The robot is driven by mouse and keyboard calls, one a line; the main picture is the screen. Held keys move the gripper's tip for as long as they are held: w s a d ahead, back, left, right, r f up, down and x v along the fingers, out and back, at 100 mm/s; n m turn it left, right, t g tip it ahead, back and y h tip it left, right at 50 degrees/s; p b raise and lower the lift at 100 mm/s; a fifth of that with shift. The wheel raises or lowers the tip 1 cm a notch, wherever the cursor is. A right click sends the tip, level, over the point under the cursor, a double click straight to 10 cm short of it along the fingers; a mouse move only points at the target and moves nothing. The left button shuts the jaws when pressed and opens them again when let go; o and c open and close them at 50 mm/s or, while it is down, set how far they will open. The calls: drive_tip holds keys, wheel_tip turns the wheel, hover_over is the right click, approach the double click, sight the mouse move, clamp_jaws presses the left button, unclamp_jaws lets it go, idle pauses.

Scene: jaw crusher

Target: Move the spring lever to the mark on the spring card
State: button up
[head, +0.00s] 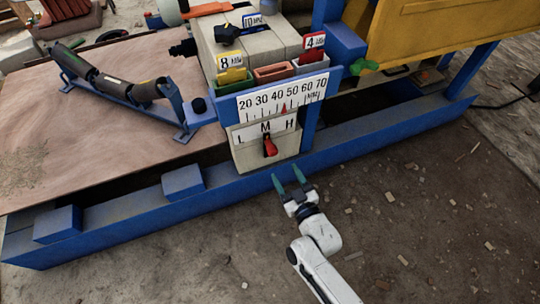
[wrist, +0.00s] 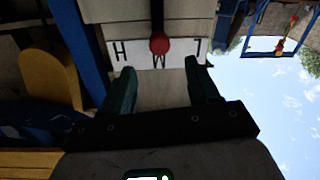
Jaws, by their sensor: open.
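A red lever (head: 270,146) sits on a beige panel (head: 285,164), just below the M of a white L M H plate (head: 240,134). In the wrist view, which looks upside down, the lever's round red knob (wrist: 159,43) covers part of the M, with H at left and L at right. My gripper (head: 288,178) is open and empty, with green fingers pointing up toward the panel from below the lever. In the wrist view its fingers (wrist: 158,72) are apart, with the knob beyond and between them, not touched. I cannot tell which card is the spring card.
A scale (head: 284,95) marked 20 to 70 has a red pointer between 40 and 50. Above stand a yellow 8 card (head: 231,66), a blue 10 card (head: 252,20) and a red 4 card (head: 314,41). A blue beam (head: 350,150) runs below the panel.

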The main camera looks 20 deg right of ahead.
sight(274, 154)
drive_tip(key=w+b, duration=0.3)
drive_tip(key=w, duration=0.7)
drive_tip(key=shift+a, duration=0.2)
clamp_jaws()
idle(0.3)
